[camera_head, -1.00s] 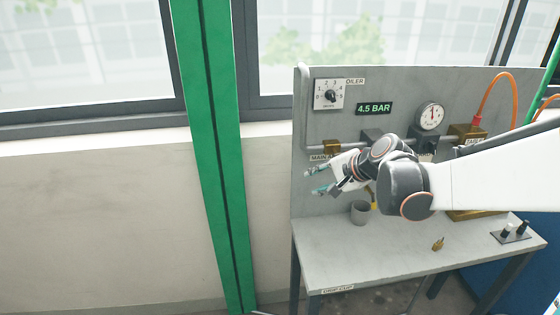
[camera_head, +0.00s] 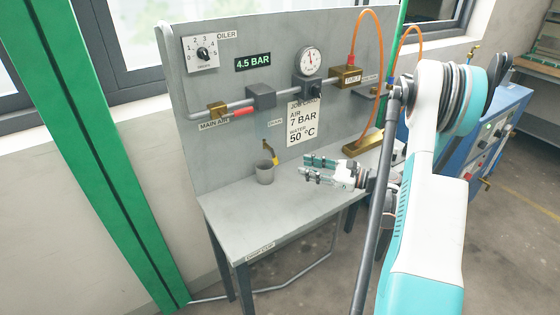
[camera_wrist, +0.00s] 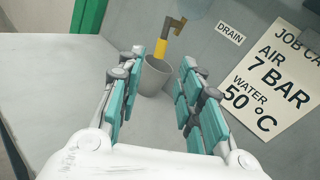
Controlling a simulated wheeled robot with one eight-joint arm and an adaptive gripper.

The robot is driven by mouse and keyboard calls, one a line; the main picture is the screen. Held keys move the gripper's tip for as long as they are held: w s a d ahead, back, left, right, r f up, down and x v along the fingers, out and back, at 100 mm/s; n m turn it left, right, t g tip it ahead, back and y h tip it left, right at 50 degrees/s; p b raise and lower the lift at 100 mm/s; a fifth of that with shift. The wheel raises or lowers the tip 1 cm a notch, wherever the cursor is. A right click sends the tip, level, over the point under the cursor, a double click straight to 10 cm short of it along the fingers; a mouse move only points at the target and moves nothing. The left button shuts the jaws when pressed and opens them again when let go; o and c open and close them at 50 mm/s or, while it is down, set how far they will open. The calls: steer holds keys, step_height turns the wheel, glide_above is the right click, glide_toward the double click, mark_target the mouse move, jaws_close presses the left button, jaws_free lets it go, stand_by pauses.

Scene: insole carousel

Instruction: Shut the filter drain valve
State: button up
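The filter drain valve (camera_head: 268,148) is on the grey panel, low, left of the job card. Its yellow handle (camera_head: 272,158) points down just above a grey cup (camera_head: 265,173) on the bench. In the wrist view the yellow handle (camera_wrist: 161,49) hangs below a brown valve body (camera_wrist: 174,24), with the cup (camera_wrist: 154,77) beneath. My gripper (camera_head: 306,168) is open and empty, above the bench to the right of the cup, fingers pointing left. In the wrist view its fingers (camera_wrist: 162,62) frame the cup and handle, apart from both.
A "DRAIN" label (camera_wrist: 230,33) and the job card (camera_head: 302,122) are right of the valve. Above run the air pipe with a red lever (camera_head: 244,112), the gauge (camera_head: 309,61) and an orange hose (camera_head: 383,50). The bench front (camera_head: 250,218) is clear.

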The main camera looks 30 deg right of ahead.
mark_target(274, 158)
steer(key=shift+t, duration=0.3)
steer(key=b+x, duration=0.1)
steer(key=x, duration=0.3)
steer(key=b+x, duration=0.1)
steer(key=x, duration=0.3)
steer(key=b+x, duration=0.1)
steer(key=x, duration=0.3)
steer(key=shift+w+a+f+b, duration=0.1)
steer(key=shift+w+f+b, duration=0.2)
steer(key=shift+b, duration=0.1)
jaws_close()
